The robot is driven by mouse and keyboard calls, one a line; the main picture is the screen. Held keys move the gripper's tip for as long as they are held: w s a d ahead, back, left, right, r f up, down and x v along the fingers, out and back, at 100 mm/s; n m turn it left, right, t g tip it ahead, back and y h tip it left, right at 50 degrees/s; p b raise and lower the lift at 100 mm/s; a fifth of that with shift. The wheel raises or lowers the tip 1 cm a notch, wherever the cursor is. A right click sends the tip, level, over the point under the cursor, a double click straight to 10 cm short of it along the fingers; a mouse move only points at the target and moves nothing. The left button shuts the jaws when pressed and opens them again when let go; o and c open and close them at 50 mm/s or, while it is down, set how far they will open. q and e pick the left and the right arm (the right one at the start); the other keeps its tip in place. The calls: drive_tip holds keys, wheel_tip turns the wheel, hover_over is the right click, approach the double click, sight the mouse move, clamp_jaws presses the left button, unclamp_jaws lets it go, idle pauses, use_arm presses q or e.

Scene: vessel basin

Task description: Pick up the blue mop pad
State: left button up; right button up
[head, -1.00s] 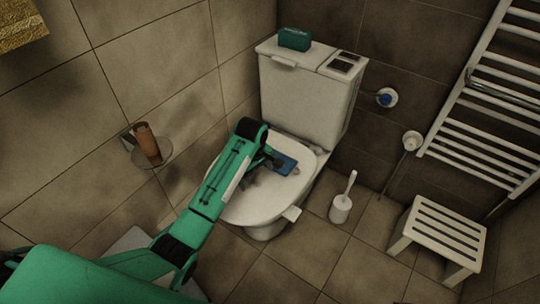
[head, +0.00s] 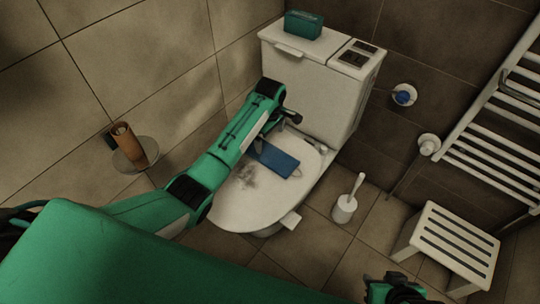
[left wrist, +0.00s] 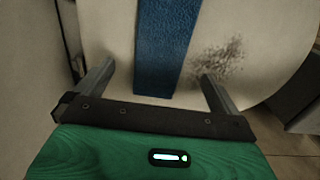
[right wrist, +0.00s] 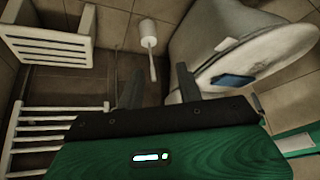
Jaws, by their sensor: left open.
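The blue mop pad (head: 277,159) lies flat on the closed white toilet lid (head: 240,205), near its back edge. In the left wrist view the pad (left wrist: 166,45) runs up the picture between my spread fingers. My left gripper (left wrist: 158,82) is open and empty, with a finger to each side of the pad and neither seen touching it. In the head view my left gripper is above the lid by the cistern, partly hidden by my arm. My right gripper (right wrist: 158,85) is open and empty, away from the toilet; the pad (right wrist: 232,80) shows beyond it.
A dark smudge (head: 246,176) marks the lid. The cistern (head: 312,85) stands close behind, with a green box (head: 303,24) on top. A toilet brush (head: 345,207), a slatted stool (head: 450,243) and a towel rail (head: 497,150) are to the right.

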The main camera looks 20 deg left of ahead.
sight(270, 154)
use_arm(q)
wheel_tip(270, 154, down, 3)
drive_tip(key=shift+r, duration=0.1)
drive_tip(key=shift+s+f+b, duration=0.2)
drive_tip(key=shift+f+b, duration=0.9)
drive_tip(key=shift+f, duration=1.8)
use_arm(e)
drive_tip(key=w+a+t+y, duration=0.2)
drive_tip(key=w+a+t, duration=0.1)
drive_tip(key=a, duration=0.2)
drive_tip(key=shift+a+f+t, duration=0.15)
drive_tip(key=shift+f+t, duration=0.15)
drive_tip(key=shift+f, duration=0.15)
use_arm(q)
drive_tip(key=shift+c, duration=0.2)
use_arm(e)
drive_tip(key=shift+w, duration=0.1)
use_arm(q)
drive_tip(key=c, duration=0.9)
drive_tip(key=shift+o, duration=0.2)
drive_tip(key=shift+r, duration=0.1)
